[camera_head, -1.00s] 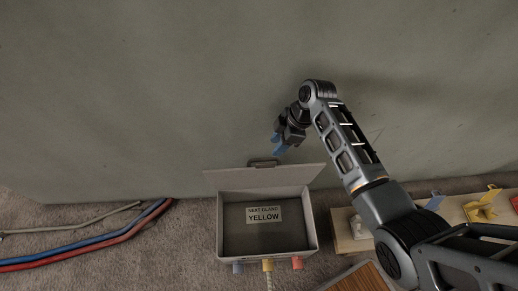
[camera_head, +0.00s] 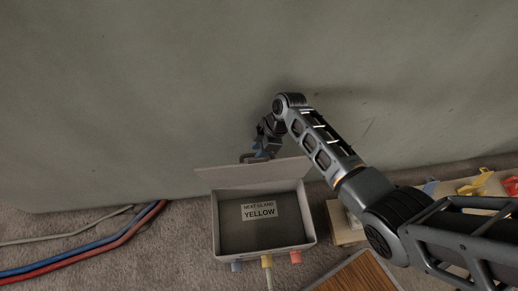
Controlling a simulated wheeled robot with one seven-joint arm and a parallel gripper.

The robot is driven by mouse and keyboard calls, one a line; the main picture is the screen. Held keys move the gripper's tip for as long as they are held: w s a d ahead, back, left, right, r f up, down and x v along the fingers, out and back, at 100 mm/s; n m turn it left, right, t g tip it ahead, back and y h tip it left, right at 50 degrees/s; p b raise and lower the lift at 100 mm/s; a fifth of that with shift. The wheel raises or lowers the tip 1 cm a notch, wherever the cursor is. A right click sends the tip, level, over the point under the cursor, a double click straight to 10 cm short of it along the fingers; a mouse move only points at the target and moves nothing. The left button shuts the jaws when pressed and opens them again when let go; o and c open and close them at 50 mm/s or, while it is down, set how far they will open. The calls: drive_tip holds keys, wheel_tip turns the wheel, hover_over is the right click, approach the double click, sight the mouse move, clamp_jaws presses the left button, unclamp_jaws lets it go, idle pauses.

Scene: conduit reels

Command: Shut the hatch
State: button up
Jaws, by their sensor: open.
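The hatch (camera_head: 255,175) is the pale grey lid of a grey box (camera_head: 216,232). It stands raised along the box's far edge, leaving the box open. A dark handle (camera_head: 245,157) shows at the lid's top edge. Inside the box, a label (camera_head: 259,210) reads "NEXT GLAND YELLOW".
Blue, yellow (camera_head: 266,262) and red glands line the box's front, with a cable at the yellow one. Blue and red conduits (camera_head: 90,255) lie at left. A wooden board (camera_head: 355,274) and a bench with coloured parts (camera_head: 475,183) are at right.

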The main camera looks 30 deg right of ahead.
clamp_jaws()
idle(0.4)
drive_tip(key=s+a+f+n+t+h+b, duration=0.1)
drive_tip(key=s+a+f+t, duration=0.2)
drive_tip(key=s, duration=0.5)
drive_tip(key=s+a+f+n+t+h+b, duration=0.1)
drive_tip(key=s+a+f+t+h, duration=0.2)
drive_tip(key=s, duration=0.4)
drive_tip(key=s+a+f+t+b, duration=0.2)
drive_tip(key=s+f+t+b, duration=0.1)
drive_tip(key=f+b, duration=0.5)
drive_tip(key=s+a+f+n+t+b, duration=0.1)
drive_tip(key=s+f+t+b, duration=0.3)
drive_tip(key=b, duration=0.8)
wheel_tip(320, 180, down, 4)
drive_tip(key=shift+s+a, duration=0.5)
drive_tip(key=shift+s, duration=0.55)
